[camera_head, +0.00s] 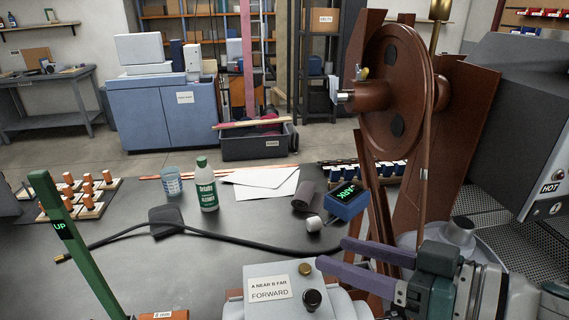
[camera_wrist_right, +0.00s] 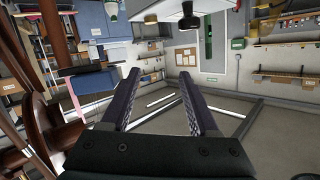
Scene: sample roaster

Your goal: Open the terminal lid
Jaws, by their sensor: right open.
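No part in view is plainly marked as the terminal lid. A pale grey box (camera_head: 265,309) at the bottom centre bears a label reading "A NEAR B FAR" and "FORWARD", with a brass knob (camera_head: 306,269) and a black knob (camera_head: 312,299) on top. My right gripper (camera_head: 332,253) is open and empty, with its two purple fingers pointing left, above and right of that box. Its parted fingers also show in the right wrist view (camera_wrist_right: 158,73), with nothing between them. My left gripper is out of view.
A large brown wheel (camera_head: 391,80) stands close behind my right gripper. A green bar marked "UP" (camera_head: 72,245) rises at left.

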